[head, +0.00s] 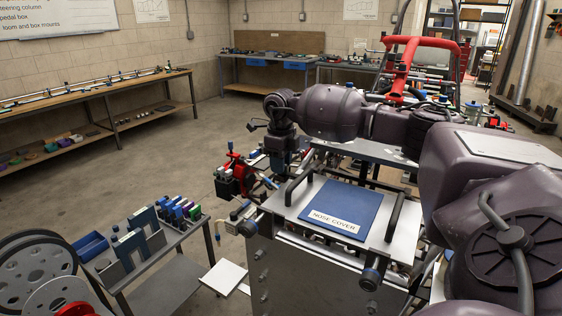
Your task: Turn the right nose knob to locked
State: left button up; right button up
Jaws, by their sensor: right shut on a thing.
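The nose cover (313,213) is a pale panel with a blue, labelled top and a black handle along each side. My right arm comes in from the right across the far side of the cover. My right gripper (279,176) hangs down at the cover's far left and is shut. Its fingertips and what lies between them are small and hard to make out. My left gripper is not in view.
A red and black assembly (235,176) stands left of the cover. A small cart (170,278) with blue and green items is at lower left, near wheels. Red chassis tubes (405,65) rise behind my arm. Open floor lies left of centre.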

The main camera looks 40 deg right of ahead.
jog(key=shift+d+r+m, duration=0.1)
jog(key=shift+m, duration=0.5)
jog(key=o, duration=0.9)
jog(key=shift+o, duration=0.2)
notch_tip(320, 180, up, 11)
dwell(0.6)
